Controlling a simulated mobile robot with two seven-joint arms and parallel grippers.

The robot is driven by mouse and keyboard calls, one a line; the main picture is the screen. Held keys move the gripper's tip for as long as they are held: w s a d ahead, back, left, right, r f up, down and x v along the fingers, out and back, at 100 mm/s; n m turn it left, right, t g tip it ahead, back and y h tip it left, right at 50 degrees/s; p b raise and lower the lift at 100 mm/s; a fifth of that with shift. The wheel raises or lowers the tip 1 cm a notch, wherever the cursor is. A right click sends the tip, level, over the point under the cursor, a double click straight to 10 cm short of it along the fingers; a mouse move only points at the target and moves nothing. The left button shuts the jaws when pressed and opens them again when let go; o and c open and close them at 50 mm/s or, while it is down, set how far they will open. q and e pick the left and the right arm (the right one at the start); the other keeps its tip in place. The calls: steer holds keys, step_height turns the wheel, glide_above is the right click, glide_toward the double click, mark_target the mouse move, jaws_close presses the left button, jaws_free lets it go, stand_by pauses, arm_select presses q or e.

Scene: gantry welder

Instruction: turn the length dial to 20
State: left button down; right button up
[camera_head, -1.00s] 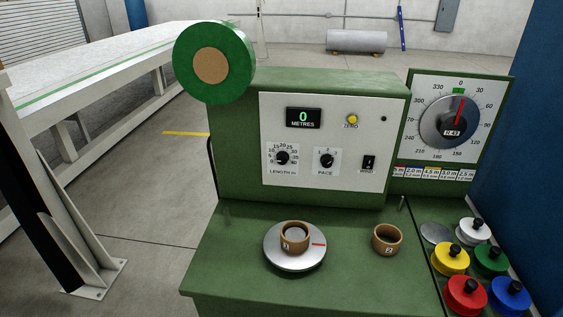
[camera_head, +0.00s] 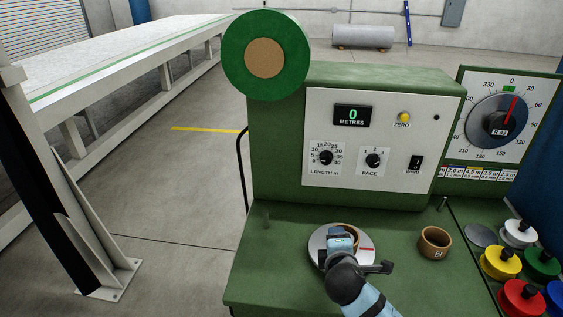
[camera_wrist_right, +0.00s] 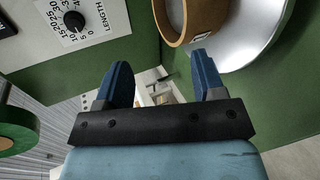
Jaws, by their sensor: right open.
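The length dial (camera_head: 326,157) is a small black knob with a ring of numbers on the white panel of the green machine. It also shows at the upper left in the right wrist view (camera_wrist_right: 75,20). I cannot read for sure which number its pointer is at. My right gripper (camera_head: 341,240) is over the round metal plate, below and in front of the panel, apart from the dial. In the right wrist view its two blue fingers (camera_wrist_right: 163,78) are spread with nothing between them. My left gripper is not in view.
The metal plate (camera_head: 367,258) carries a brown ring (camera_wrist_right: 182,30), partly hidden by my right gripper. A second brown ring (camera_head: 434,243) stands to the right. The pace knob (camera_head: 373,160) and wind switch (camera_head: 416,164) share the panel. Coloured reels such as yellow (camera_head: 500,262) stand at the right.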

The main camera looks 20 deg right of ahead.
mark_target(325, 162)
steer(key=w+d+r+n+t+h, duration=0.2)
steer(key=w+r+n+t+h, duration=0.15)
steer(key=w+r+n, duration=0.55)
steer(key=shift+m+t+y, duration=0.35)
steer(key=shift+m, duration=0.35)
steer(key=x, duration=0.4)
steer(key=p+x, duration=0.1)
steer(key=x, duration=0.3)
steer(key=p+x, duration=0.1)
steer(key=x, duration=0.4)
steer(key=shift+w+a+f, duration=0.15)
steer(key=shift+a+f, duration=0.15)
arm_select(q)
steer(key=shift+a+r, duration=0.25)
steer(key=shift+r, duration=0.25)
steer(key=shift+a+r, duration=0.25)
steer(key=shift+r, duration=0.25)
arm_select(e)
steer(key=shift+w+d+f, duration=0.1)
steer(key=shift+w+d, duration=0.2)
steer(key=shift+w, duration=0.2)
steer(key=c, duration=0.9)
